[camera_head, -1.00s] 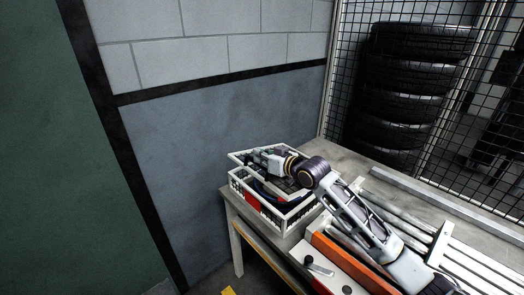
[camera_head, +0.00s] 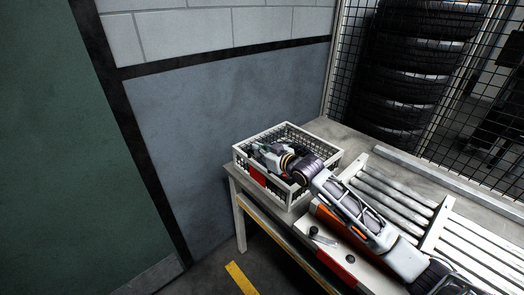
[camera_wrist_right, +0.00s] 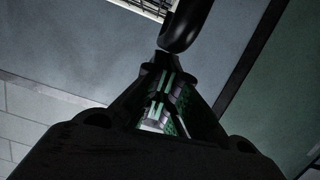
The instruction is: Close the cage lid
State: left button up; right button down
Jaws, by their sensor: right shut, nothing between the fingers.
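The cage (camera_head: 320,160) is a pale wire-mesh basket with a light rim and a red patch on its front side. It stands on the table corner in the head view. I cannot make out clearly whether its lid is raised or down, as my right arm covers part of the top. My right gripper (camera_head: 258,150) is at the cage's left part, over or just inside the rim. In the right wrist view the gripper (camera_wrist_right: 165,75) is shut and empty, with its tips close to a dark rounded part (camera_wrist_right: 185,30); I cannot tell whether they touch. My left gripper is out of view.
The grey table (camera_head: 325,127) carries metal rollers (camera_head: 385,190) and an orange strip right of the cage. A tyre stack (camera_head: 410,70) stands behind wire fencing. A blue-grey wall (camera_head: 220,110) rises behind the cage.

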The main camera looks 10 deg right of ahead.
jog(key=shift+s+d+r, duration=0.1)
jog(key=shift+s+d, duration=0.3)
jog(key=shift+s, duration=0.1)
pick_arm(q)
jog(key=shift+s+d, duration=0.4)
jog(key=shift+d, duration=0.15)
pick_arm(e)
jog(key=v, duration=1)
jog(key=shift+s, duration=0.3)
jog(key=shift+d+r, duration=0.1)
jog(key=shift+d, duration=0.05)
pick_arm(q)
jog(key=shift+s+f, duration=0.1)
